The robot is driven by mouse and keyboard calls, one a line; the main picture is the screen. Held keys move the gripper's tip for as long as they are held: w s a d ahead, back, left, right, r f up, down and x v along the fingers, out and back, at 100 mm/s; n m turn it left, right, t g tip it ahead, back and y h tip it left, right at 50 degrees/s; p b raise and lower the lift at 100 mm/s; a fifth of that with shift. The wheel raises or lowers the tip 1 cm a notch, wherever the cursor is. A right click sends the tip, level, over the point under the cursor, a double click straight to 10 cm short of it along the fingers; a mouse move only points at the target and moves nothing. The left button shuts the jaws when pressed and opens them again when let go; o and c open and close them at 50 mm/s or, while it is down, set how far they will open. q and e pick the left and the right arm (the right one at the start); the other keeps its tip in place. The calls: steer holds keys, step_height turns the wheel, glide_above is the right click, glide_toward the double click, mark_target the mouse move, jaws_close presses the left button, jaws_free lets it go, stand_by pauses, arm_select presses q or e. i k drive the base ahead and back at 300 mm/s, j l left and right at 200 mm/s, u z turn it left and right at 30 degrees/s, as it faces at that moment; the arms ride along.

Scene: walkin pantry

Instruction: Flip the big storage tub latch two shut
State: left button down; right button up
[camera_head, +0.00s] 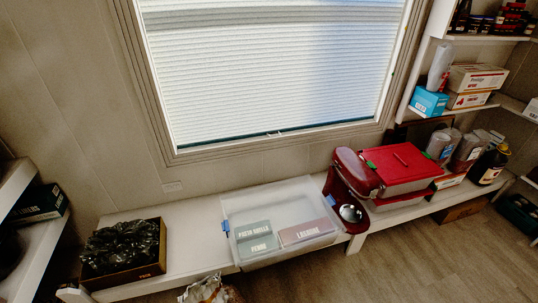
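A big clear storage tub (262,199) sits on the white bench below the window. Neither of my grippers is in view.
The dark red appliance (346,180) stands close against the tub's right side. A red-lidded container (400,162) is beyond it. A cardboard box with black plastic (125,250) stands at the bench's left end. Bare bench (190,240) lies between that box and the tub.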

mark_target(330, 198)
steer(key=i+l+u, duration=0.15)
steer(key=l, duration=0.3)
steer(key=i+l+u, duration=0.2)
steer(key=l, duration=0.3)
steer(key=i+l+u, duration=0.15)
steer(key=l, duration=0.35)
steer(key=i+l+u, duration=0.15)
steer(key=l, duration=0.4)
steer(key=i+l+u, duration=0.2)
steer(key=l, duration=0.35)
steer(key=l+u, duration=0.15)
steer(key=l, duration=0.4)
